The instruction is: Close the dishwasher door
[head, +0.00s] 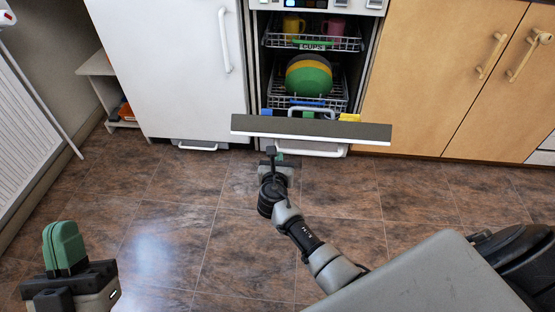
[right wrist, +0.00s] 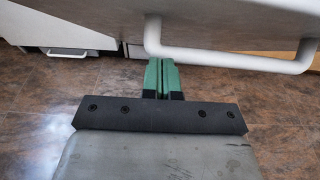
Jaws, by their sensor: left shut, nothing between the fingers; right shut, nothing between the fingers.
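The dishwasher (head: 255,60) stands open, its racks showing. Its door (head: 320,131) is tilted partway, its dark top edge toward me. In the right wrist view the pale outer face of the door (right wrist: 230,22) is overhead, with its white bar handle (right wrist: 230,60). My right gripper (head: 273,153) is at the left part of the door, just below its edge. Its green fingers (right wrist: 161,76) are shut and empty, near the left end of the handle; I cannot tell whether they touch the door. My left gripper (head: 64,246) is shut and empty, low at the left, far from the door.
The upper rack (head: 345,43) holds cups and the lower rack (head: 335,102) holds coloured plates. A white fridge (head: 170,70) stands left of the dishwasher, wooden cupboards (head: 430,70) right. A radiator (head: 30,130) is at the far left. The tiled floor (head: 200,210) in front is clear.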

